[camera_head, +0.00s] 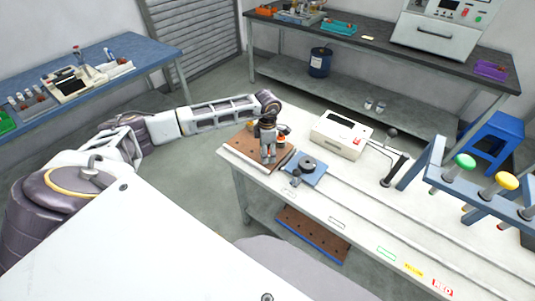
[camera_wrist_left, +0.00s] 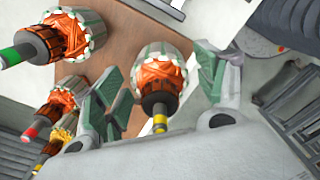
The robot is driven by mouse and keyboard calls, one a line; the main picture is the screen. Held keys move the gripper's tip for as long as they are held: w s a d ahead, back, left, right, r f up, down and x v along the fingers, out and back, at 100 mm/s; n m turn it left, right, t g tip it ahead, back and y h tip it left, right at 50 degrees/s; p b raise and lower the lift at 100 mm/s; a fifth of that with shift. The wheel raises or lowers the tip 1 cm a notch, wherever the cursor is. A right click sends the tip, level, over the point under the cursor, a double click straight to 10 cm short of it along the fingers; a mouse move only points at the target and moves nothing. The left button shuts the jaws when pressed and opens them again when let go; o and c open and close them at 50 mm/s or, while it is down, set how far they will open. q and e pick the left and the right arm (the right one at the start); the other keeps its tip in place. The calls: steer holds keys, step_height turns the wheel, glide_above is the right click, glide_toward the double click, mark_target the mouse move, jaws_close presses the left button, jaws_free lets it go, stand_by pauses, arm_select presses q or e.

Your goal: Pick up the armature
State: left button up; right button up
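My left gripper (camera_head: 268,150) reaches down over the brown board at the near end of the white bench. In the left wrist view its green-padded fingers (camera_wrist_left: 162,78) are apart. An armature (camera_wrist_left: 158,72) with orange windings, a pale ribbed core and a yellow-marked shaft shows between the fingers, with visible gaps on both sides. Another armature (camera_wrist_left: 72,38) with a green shaft end is at the upper left. More armatures, one with a red shaft end (camera_wrist_left: 55,105), are at the lower left, partly hidden by a finger. In the head view the gripper mostly hides the armatures. My right gripper is not in view.
The brown board (camera_head: 240,151) lies on the white bench (camera_head: 330,190). A blue plate with a dark round part (camera_head: 307,168) is beside it. A white box machine (camera_head: 341,135) stands behind.

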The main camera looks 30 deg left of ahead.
arm_select(q)
steer(key=c, duration=1.2)
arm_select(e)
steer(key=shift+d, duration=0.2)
arm_select(q)
steer(key=shift+r, duration=0.15)
steer(key=shift+c, duration=0.2)
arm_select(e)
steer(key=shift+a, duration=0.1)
arm_select(q)
steer(key=shift+w+r, duration=0.1)
steer(key=shift+r, duration=0.35)
step_height(320, 180, up, 7)
steer(key=shift+r+b, duration=0.2)
steer(key=shift+b, duration=0.45)
steer(key=shift+r, duration=0.8)
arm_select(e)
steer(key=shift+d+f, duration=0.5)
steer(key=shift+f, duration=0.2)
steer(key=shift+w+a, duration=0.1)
